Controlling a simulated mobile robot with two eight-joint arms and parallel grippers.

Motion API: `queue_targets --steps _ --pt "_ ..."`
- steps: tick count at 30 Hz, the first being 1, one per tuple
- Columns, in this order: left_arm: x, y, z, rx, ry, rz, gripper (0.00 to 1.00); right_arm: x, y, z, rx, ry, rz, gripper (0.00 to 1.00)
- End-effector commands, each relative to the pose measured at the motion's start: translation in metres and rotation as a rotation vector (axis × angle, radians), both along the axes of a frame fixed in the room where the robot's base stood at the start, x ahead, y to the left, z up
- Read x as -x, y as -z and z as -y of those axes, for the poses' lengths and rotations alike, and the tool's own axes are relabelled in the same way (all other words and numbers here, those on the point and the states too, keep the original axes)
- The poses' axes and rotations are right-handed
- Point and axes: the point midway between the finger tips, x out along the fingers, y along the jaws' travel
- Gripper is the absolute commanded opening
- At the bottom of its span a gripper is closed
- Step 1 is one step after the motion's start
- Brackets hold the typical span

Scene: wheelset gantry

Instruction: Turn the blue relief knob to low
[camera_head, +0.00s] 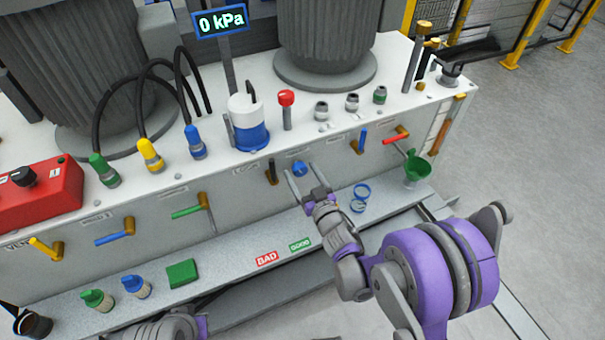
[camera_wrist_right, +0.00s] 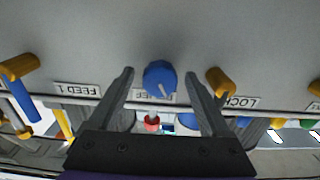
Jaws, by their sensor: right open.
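The blue relief knob (camera_head: 299,168) is on the front face of the white cabinet. In the right wrist view the knob (camera_wrist_right: 158,76) is round, with a pale pointer line slanting down and right. The label below it is mostly hidden. My right gripper (camera_head: 300,175) is open in front of the knob. In the wrist view its two fingers (camera_wrist_right: 159,74) stand on either side of the knob, with gaps on both sides. My left gripper is not in view; only part of my left arm shows at the bottom edge.
A black-handled valve (camera_head: 271,170) sits left of the knob and a blue-handled valve (camera_head: 361,141) to its right. The display (camera_head: 221,22) reads 0 kPa.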

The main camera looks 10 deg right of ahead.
Motion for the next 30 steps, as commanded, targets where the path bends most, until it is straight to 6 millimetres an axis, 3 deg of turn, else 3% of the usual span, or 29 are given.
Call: queue_targets --steps 2,15,30 --pt "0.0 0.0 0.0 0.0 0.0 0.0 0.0 0.0002 0.0 0.0 0.0 0.0 0.0 0.76" --pt "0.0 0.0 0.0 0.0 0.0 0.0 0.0 0.0004 0.0 0.0001 0.0 0.0 0.0 0.0" --pt "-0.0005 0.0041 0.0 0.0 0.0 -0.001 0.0 0.0002 0.0007 0.0005 0.134 0.0 0.036 0.0"
